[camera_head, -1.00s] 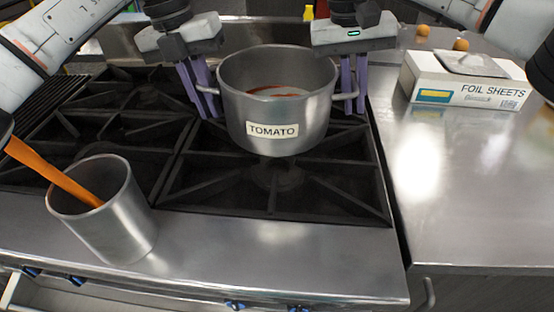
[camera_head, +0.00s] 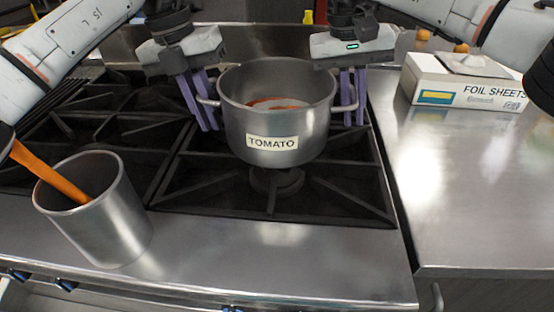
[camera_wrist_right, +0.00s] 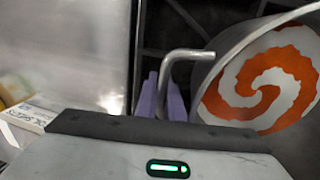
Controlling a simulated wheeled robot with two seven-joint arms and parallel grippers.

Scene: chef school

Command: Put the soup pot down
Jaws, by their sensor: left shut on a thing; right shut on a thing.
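The soup pot (camera_head: 277,120) is a steel pot with a TOMATO label and two side handles, over the black burner grates in the head view. An orange-and-white swirl of soup shows inside it, clearest in the right wrist view (camera_wrist_right: 265,82). My left gripper (camera_head: 208,118) is shut on the pot's left handle. My right gripper (camera_head: 353,115) is shut on the right handle; its purple fingers also show at the handle in the right wrist view (camera_wrist_right: 163,98). The pot looks about upright. I cannot tell whether its base touches the grate.
The stove grate (camera_head: 330,195) spreads under and around the pot. A steel canister (camera_head: 100,225) with an orange utensil (camera_head: 50,175) stands at the front left. A FOIL SHEETS box (camera_head: 465,85) sits on the right counter (camera_head: 470,190), whose front is clear.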

